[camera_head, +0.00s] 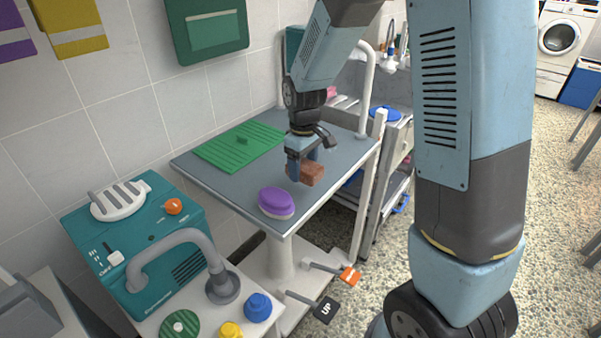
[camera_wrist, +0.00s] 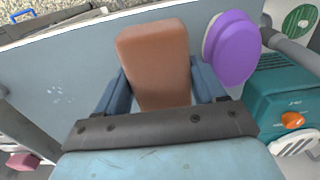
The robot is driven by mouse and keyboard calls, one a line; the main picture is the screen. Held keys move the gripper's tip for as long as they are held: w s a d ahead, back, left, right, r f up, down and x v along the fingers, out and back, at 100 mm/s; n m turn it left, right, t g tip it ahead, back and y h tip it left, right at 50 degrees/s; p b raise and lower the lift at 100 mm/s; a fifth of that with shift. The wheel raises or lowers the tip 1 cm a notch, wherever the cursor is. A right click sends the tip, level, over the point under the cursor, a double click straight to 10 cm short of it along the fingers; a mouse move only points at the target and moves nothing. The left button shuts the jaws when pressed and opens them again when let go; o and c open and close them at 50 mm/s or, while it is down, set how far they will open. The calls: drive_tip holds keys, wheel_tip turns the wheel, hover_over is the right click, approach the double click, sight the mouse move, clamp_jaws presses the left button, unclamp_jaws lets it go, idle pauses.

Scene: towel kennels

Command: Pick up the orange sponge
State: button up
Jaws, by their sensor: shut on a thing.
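The orange sponge (camera_wrist: 155,60) is a brownish-orange block with rounded edges. In the wrist view it stands between the two blue fingers of my gripper (camera_wrist: 160,92), which is shut on it. In the head view the sponge (camera_head: 307,174) shows at my gripper (camera_head: 303,168), over the grey-blue table top (camera_head: 240,190) near its front right part. I cannot tell whether the sponge touches the table or is just above it. The finger facing away is partly hidden in the head view.
A purple brush (camera_head: 276,202) lies close by on the table's front edge, and it also shows in the wrist view (camera_wrist: 232,48). A green ribbed mat (camera_head: 240,147) lies at the back left. A teal machine (camera_head: 140,250) stands at the left. A white rail (camera_head: 367,85) borders the table's far side.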

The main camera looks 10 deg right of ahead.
sight(307, 169)
drive_tip(key=r, duration=0.1)
drive_tip(key=s+r, duration=0.2)
drive_tip(key=shift+s+d, duration=0.15)
drive_tip(key=shift+d, duration=0.15)
drive_tip(key=s+d+r, duration=0.2)
drive_tip(key=s+r, duration=0.2)
drive_tip(key=s, duration=0.5)
